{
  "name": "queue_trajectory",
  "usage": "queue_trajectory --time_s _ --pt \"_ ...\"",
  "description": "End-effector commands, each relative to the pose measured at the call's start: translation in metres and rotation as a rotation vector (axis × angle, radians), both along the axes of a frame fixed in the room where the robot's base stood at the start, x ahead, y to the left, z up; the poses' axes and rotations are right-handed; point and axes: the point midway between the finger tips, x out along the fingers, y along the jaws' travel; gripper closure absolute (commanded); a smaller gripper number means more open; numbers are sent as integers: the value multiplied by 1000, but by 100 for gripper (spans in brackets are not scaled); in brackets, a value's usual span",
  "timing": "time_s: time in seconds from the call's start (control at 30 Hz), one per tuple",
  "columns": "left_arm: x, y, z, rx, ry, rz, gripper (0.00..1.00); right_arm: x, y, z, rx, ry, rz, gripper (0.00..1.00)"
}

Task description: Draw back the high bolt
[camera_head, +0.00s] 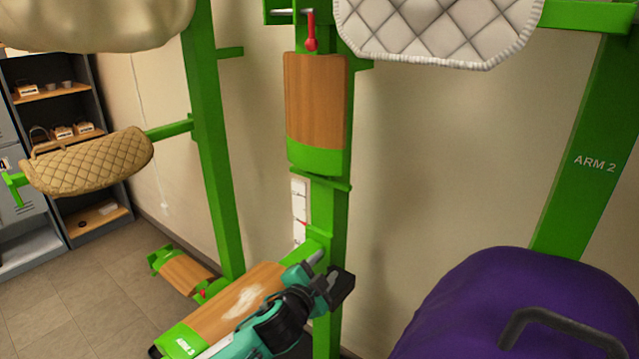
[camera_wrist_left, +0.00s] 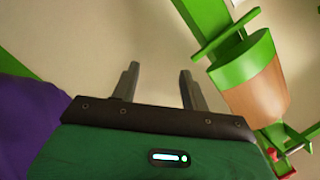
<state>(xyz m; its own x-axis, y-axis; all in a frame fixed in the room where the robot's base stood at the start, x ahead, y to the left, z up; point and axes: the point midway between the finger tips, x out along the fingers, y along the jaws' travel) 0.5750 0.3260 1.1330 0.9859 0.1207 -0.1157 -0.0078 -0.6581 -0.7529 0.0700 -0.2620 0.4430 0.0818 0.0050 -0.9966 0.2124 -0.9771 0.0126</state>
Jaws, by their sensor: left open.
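The high bolt (camera_head: 292,12) is a silver rod in a green bracket at the top of the post in the head view. Its red handle (camera_head: 311,38) hangs down just above a folded-up wooden arm pad (camera_head: 316,100) with a green end. In the left wrist view, a red part (camera_wrist_left: 272,155) shows at the lower right, beyond the same pad (camera_wrist_left: 262,92). My left gripper (camera_head: 335,282) is well below the bolt, in front of the post. Its fingers (camera_wrist_left: 160,88) are apart with nothing between them. My right gripper is not seen.
A lowered wooden arm (camera_head: 235,300) with a white smear lies beside my left arm. A white quilted saddle (camera_head: 435,30) hangs right of the bolt. A purple covered shape (camera_head: 510,305) with a dark handle fills the lower right. Green posts (camera_head: 210,150) stand left.

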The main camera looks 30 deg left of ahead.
Motion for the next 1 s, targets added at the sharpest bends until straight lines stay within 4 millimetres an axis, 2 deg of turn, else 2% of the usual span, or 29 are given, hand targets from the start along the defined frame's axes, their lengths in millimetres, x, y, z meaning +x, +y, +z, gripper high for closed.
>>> queue_trajectory --time_s 0.03,0.1,0.3,0.5,0.63,0.73,0.9,1.0 --pt "10 2 39 63 -86 -28 55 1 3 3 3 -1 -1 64" --pt "22 3 78 150 -189 -70 55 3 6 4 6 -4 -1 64" --pt "51 7 184 455 -466 -201 55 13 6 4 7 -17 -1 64" --pt "62 15 281 842 -676 -337 55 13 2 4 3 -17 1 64" --pt "59 29 333 1111 -744 -413 55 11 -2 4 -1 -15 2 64" --pt "53 48 369 1320 -753 -461 55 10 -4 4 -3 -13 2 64" --pt "36 93 418 1630 -681 -517 55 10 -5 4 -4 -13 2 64" --pt "24 120 438 1760 -613 -535 55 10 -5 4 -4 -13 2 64"
